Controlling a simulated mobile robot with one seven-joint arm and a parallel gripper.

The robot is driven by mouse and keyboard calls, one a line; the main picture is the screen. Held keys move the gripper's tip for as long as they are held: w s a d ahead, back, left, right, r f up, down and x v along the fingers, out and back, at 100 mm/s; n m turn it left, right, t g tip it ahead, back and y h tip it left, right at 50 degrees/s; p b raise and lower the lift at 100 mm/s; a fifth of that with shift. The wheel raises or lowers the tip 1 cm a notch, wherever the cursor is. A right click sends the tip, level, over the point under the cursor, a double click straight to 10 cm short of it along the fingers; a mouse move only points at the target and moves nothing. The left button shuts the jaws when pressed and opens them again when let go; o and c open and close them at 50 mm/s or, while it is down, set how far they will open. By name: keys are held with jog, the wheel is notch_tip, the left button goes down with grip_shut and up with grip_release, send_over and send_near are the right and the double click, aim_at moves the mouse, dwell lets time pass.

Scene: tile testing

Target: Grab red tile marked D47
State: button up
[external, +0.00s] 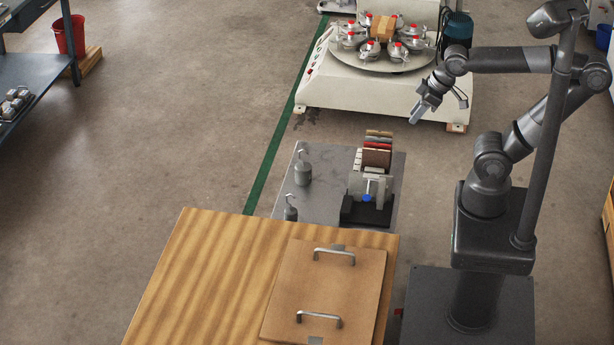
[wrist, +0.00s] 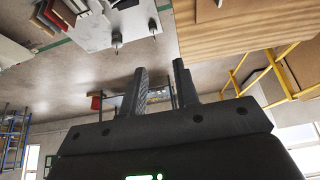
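A row of upright tiles stands in a rack (external: 372,190) on the grey metal table. A red tile (external: 378,146) shows near the back of the row, between brown and pale tiles; the marking D47 is too small to read. In the wrist view, the tiles are at the upper left, with a red one (wrist: 42,25) partly cut by the frame edge. My gripper (external: 417,116) hangs in the air beyond and to the right of the rack, apart from the tiles. In the wrist view my gripper (wrist: 160,67) has its two fingers apart with nothing between them.
Two hooked weights (external: 303,168) stand on the left of the grey table (external: 325,190). A wooden table (external: 215,270) with a handled board (external: 325,285) is in front. A polishing machine (external: 370,92) stands behind my gripper. Open floor lies to the left.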

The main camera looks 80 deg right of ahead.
jog(key=shift+c, duration=0.9)
